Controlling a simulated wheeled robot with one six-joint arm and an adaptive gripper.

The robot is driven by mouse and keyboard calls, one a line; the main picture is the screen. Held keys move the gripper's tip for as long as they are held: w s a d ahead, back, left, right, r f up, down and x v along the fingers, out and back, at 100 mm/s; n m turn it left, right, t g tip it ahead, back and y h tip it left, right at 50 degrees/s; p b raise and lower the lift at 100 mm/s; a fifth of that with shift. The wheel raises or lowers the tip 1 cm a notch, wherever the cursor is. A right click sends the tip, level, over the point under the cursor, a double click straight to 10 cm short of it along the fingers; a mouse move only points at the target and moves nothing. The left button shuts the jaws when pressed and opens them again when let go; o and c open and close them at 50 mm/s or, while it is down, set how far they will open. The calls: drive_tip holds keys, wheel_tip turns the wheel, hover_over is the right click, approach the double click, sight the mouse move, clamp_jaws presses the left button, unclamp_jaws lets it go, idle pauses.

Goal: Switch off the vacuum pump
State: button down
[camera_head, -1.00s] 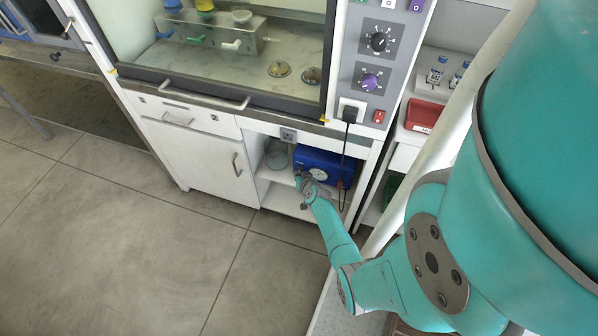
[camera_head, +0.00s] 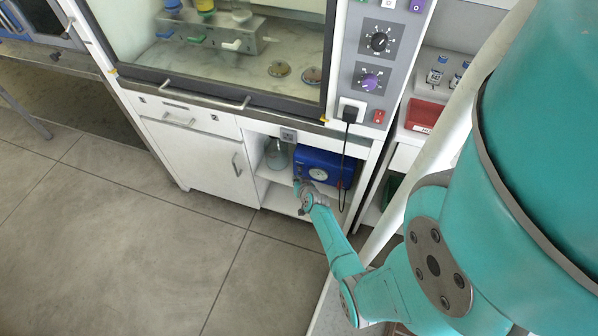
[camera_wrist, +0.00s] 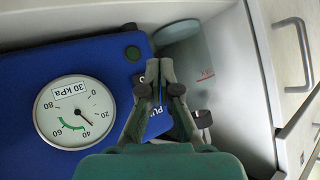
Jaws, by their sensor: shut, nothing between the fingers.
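The blue vacuum pump (camera_head: 330,165) sits on the open shelf under the hood. In the head view my gripper (camera_head: 299,186) is at the pump's lower left.
A clear glass vessel (camera_head: 277,153) stands left of the pump, close to my fingertips in the wrist view (camera_wrist: 185,60). A black cable (camera_head: 345,165) hangs from the panel socket past the pump. A closed cabinet door (camera_head: 200,160) is to the left; the floor in front is clear.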

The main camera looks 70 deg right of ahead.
drive_tip(key=shift+s+a+r, duration=0.1)
drive_tip(key=shift+a+r, duration=0.05)
drive_tip(key=shift+a, duration=0.8)
drive_tip(key=shift+a+r, duration=0.15)
drive_tip(key=shift+a, duration=0.8)
drive_tip(key=s+a+r+n+t+y, duration=0.1)
drive_tip(key=s+a+r+n, duration=0.2)
drive_tip(key=a, duration=0.6)
drive_tip(key=s+a+r+n+t+y, duration=0.1)
drive_tip(key=s+a+r, duration=0.3)
drive_tip(key=a, duration=0.4)
drive_tip(key=s+a+r+n+t+y, duration=0.1)
drive_tip(key=s+a+r+n+t, duration=0.2)
drive_tip(key=a, duration=0.6)
drive_tip(key=s+a+r+n+y, duration=0.1)
drive_tip(key=s+a+r, duration=0.3)
drive_tip(key=r, duration=0.5)
drive_tip(key=s+a+r+n+t+y, duration=0.1)
drive_tip(key=s+a+r+n+y, duration=0.1)
drive_tip(key=r, duration=0.8)
drive_tip(key=s+a+r+n+y, duration=0.2)
drive_tip(key=s+a+r, duration=0.4)
drive_tip(key=r, duration=0.4)
drive_tip(key=shift+s+a+n+t, duration=0.3)
drive_tip(key=shift+s+n+t, duration=0.1)
drive_tip(key=shift+s, duration=0.2)
